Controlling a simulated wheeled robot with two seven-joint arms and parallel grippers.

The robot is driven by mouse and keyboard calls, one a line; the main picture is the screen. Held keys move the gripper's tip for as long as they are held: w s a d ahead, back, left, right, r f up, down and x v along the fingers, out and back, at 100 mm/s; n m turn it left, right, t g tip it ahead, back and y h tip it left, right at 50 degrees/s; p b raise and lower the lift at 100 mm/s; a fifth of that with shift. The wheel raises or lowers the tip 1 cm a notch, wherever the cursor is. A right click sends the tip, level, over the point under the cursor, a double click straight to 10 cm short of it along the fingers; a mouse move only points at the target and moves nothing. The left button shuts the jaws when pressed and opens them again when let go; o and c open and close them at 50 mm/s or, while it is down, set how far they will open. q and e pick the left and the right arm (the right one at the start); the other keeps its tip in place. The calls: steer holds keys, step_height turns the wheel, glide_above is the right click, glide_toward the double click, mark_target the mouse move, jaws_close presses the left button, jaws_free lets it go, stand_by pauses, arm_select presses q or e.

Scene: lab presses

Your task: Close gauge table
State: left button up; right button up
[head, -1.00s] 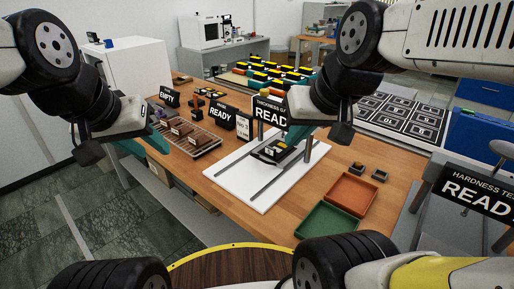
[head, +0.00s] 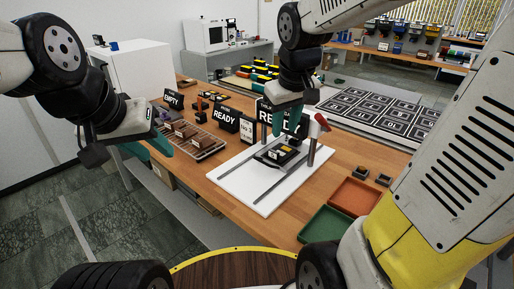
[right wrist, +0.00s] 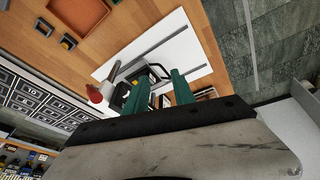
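The thickness gauge has a white base (head: 238,178) with two dark rails. Its small black table (head: 278,157), carrying a dark piece with a yellow mark, sits on the rails toward the back. A red-topped handle (head: 321,122) stands at its right. A READY sign (head: 268,115) is partly hidden behind my right gripper (head: 287,122). In the right wrist view, the teal fingers (right wrist: 161,90) are apart with nothing seen between them, and the black table (right wrist: 128,92) shows just beyond. I cannot tell if they touch it. My left gripper (head: 158,143) hangs at the left, away from the gauge; its opening is unclear.
A rack of brown pieces (head: 213,149) and READY (head: 225,118) and EMPTY signs stand left of the gauge. Orange (head: 357,193) and green (head: 325,222) trays lie at the front right. A numbered black-and-white board (head: 375,112) lies behind at right.

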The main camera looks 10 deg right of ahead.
steer(key=w+a+f+n+g+h, duration=0.1)
steer(key=w+a+f+n, duration=0.1)
steer(key=w+f, duration=0.45)
steer(key=n+g, duration=0.1)
steer(key=n, duration=0.1)
glide_toward(263, 162)
steer(key=shift+h, duration=0.3)
steer(key=f, duration=0.2)
steer(key=w+f, duration=0.1)
steer(key=f, duration=0.4)
steer(key=shift+w+d+f, duration=0.2)
steer(key=shift+d+f, duration=0.05)
steer(key=shift+f, duration=0.05)
jaws_close()
